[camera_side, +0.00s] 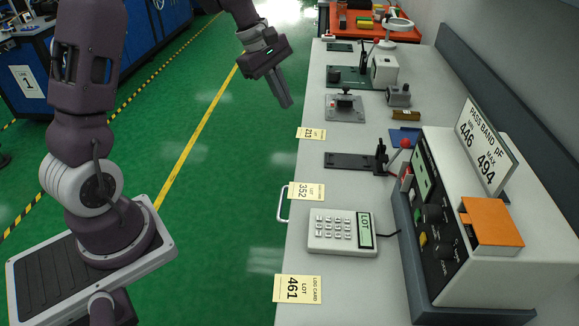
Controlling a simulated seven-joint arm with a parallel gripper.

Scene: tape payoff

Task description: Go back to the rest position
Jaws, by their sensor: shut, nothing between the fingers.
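My gripper (285,101) hangs over the green floor left of the workbench, with its dark fingers pointing down and to the right. The fingers are together with nothing between them. It is apart from the bench and touches nothing. My arm rises from its base at the left of the picture, and its upper links run out of the top of the frame.
The workbench (305,253) holds a keypad (333,231), a test box (462,270) with an orange block (490,222), a pass band sign (482,146), lot cards (297,289) and several fixtures (345,107). Blue cabinets (30,85) stand back left. The floor between is clear.

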